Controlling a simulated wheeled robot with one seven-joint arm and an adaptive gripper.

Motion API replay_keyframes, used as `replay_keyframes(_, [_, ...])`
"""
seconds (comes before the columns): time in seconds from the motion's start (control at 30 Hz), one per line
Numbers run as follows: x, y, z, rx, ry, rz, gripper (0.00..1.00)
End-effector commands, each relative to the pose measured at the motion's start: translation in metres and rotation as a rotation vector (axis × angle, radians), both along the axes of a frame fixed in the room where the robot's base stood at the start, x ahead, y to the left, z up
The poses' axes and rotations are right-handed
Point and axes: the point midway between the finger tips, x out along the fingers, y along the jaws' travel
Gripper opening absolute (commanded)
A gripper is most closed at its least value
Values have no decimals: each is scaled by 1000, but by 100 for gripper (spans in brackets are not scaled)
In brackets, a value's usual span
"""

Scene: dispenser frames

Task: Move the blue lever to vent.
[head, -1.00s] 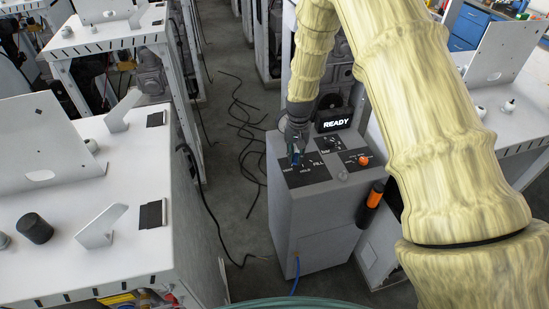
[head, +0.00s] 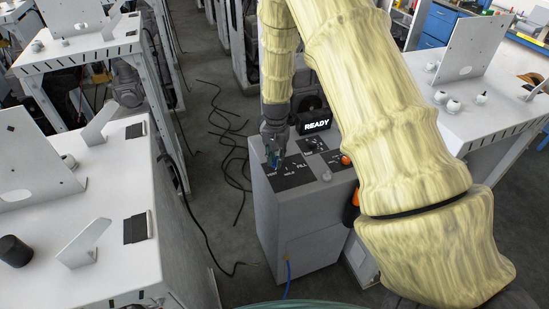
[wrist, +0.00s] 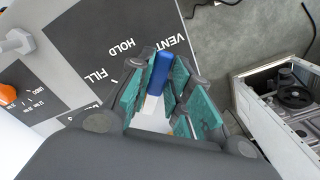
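The blue lever (wrist: 161,72) stands between the teal pads of my gripper (wrist: 163,88) in the wrist view. The pads are close on both sides of it, and its upper end is beside the VENT lettering (wrist: 166,43). The HOLD and FILL markings on the dark label plate (wrist: 85,42) lie to the left. In the head view my gripper (head: 274,150) is over the left part of the dispenser's top, and only a little blue of the lever shows there. The dispenser (head: 300,225) carries a sign (head: 317,125) reading READY.
An orange knob (head: 346,160) is on the dispenser's right side, with a second dark label by it (wrist: 28,95). A white table (head: 85,215) stands to the left. Black cables (head: 232,160) lie on the floor between.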

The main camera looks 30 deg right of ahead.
Motion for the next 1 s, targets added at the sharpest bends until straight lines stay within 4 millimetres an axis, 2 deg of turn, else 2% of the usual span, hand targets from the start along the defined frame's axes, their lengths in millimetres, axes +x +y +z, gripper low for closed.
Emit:
replay_keyframes(0.03, [0,0,0,0,0,0,32])
replay_keyframes(0.1, [1,1,0,0,0,2,39])
replay_keyframes(0.47, [1,1,3,0,0,4,39])
replay_keyframes(0.67, [1,1,26,0,-1,4,39])
replay_keyframes(1.0, [1,0,84,0,-1,3,39])
